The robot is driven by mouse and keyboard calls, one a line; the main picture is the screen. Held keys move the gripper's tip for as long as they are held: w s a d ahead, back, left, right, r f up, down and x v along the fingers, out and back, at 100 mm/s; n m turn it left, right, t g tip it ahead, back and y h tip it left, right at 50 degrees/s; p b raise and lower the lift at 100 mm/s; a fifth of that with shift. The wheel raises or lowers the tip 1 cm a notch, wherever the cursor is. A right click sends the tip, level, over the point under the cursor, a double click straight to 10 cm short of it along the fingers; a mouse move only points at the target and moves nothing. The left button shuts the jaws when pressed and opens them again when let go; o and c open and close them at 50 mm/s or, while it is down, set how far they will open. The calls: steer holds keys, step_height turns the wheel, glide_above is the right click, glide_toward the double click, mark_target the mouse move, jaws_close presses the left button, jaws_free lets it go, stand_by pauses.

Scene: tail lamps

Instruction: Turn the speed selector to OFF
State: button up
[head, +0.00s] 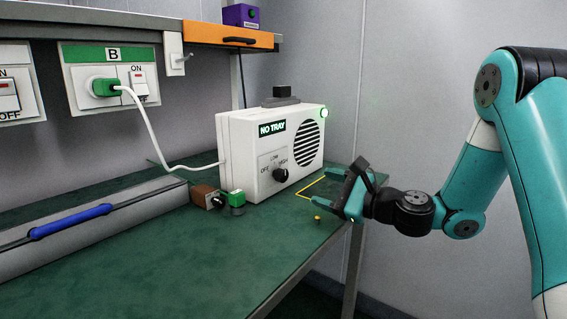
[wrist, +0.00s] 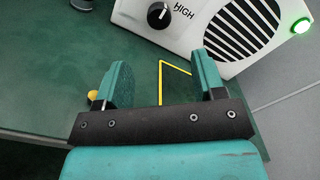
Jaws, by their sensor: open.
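The speed selector is a round black knob (head: 280,175) on the front of a white machine (head: 240,165). OFF, LOW and HIGH are printed around it. It also shows at the top of the wrist view (wrist: 158,15), beside the word HIGH. A pale mark on it seems to point toward HIGH, but it is small. My gripper (head: 345,192) is open and empty, to the right of the knob and apart from it, above the table's right end. In the wrist view its two teal fingers (wrist: 162,78) are spread, with the knob beyond them.
The machine's sign reads NO TRAY and a green light (head: 324,113) glows on it. A yellow outline (head: 318,184) and a small yellow peg (head: 317,218) are on the green table (head: 250,235). A brown block (head: 204,196) and green-topped item (head: 236,197) stand left of the knob.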

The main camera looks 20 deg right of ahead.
mark_target(285, 177)
steer(key=p+x, duration=0.1)
steer(key=x, duration=1.1)
steer(key=shift+c, duration=0.4)
steer(key=shift+s, duration=0.1)
steer(key=c, duration=0.8)
steer(key=shift+c, duration=0.2)
steer(key=shift+n, duration=0.3)
steer(key=n+b, duration=0.2)
steer(key=n, duration=0.3)
steer(key=shift+f+n+b, duration=0.15)
steer(key=shift+n+b, duration=0.15)
steer(key=shift+b, duration=0.1)
steer(key=n+b, duration=0.2)
steer(key=n, duration=0.1)
steer(key=shift+n+b, duration=0.9)
steer(key=shift+n, duration=0.4)
